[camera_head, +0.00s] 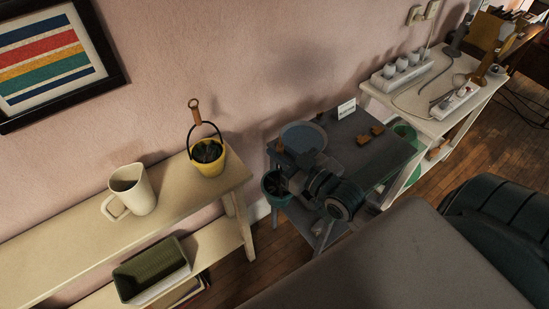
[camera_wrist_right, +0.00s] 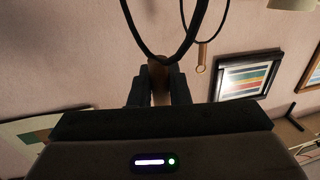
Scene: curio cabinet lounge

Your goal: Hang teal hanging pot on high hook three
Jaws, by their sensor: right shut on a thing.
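The teal pot (camera_head: 276,188), dark and holding a plant, hangs beside the dark side table in the head view. My right gripper (camera_head: 292,165) is just right of it, over the table's near left part. In the right wrist view my right gripper (camera_wrist_right: 158,92) is shut on a wooden handle (camera_wrist_right: 157,70), with a black wire loop (camera_wrist_right: 160,55) running from it. The pot's body is out of that view. No hook can be made out in either view. My left gripper is not in view.
A yellow pot (camera_head: 209,160) with an upright wire handle and a white mug (camera_head: 132,190) stand on the cream bench (camera_head: 60,238). The dark table (camera_head: 385,152) carries a round plate (camera_head: 303,136), small brown blocks and a white card (camera_head: 346,108). A framed striped picture (camera_head: 50,55) hangs at left.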

